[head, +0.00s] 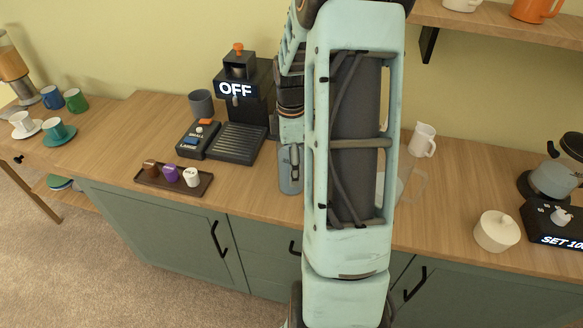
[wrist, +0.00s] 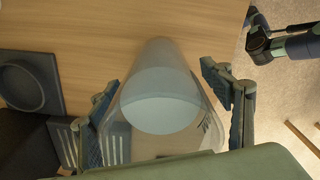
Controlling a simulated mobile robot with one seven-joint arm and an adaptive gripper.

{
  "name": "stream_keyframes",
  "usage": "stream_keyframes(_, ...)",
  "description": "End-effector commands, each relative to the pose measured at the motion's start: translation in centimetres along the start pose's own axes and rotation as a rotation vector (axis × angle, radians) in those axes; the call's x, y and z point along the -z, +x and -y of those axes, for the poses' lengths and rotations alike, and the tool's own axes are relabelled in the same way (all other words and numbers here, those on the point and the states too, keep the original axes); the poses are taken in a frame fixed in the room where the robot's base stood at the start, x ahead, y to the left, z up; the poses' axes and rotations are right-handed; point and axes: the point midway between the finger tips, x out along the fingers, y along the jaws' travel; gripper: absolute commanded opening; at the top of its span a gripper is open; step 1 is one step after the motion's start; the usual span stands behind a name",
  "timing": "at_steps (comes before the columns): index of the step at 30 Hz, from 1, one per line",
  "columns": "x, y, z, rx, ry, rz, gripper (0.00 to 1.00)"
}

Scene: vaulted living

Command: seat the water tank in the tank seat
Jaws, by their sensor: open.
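The clear water tank (wrist: 160,112) stands between my fingers in the wrist view, seen from above, with a bluish inner part. My gripper (wrist: 160,78) is open, one finger on each side of the tank; I cannot tell whether either touches it. In the head view my arm hides most of this spot; a clear edge (head: 413,184), likely the tank's, shows right of the arm. A dark square base with a round recess (wrist: 22,86), likely the tank seat, lies left of the tank in the wrist view. It appears empty; the arm hides it in the head view.
The coffee machine (head: 238,92), reading OFF, stands left of my arm. A capsule tray (head: 150,182) lies before it. A shelf (head: 480,20) overhangs the back right.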

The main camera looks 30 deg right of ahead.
Motion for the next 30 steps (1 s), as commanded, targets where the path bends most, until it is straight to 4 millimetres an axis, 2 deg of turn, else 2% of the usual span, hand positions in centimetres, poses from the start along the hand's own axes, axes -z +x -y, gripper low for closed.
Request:
stream_keyframes(3,0.02,0.8,0.03,0.0,-0.001,0.0,0.72)
stream_keyframes(10,0.01,0.84,0.0,-0.001,-0.001,0.0,0.71)
stream_keyframes(27,0.02,0.78,-0.01,-0.001,-0.001,0.0,0.09)
stream_keyframes(28,0.02,0.67,-0.1,-0.003,-0.001,0.001,0.09)
stream_keyframes(29,0.02,0.67,-0.1,-0.004,-0.001,0.001,0.02)
stream_keyframes(30,0.02,0.67,-0.1,-0.004,-0.001,0.001,0.02)
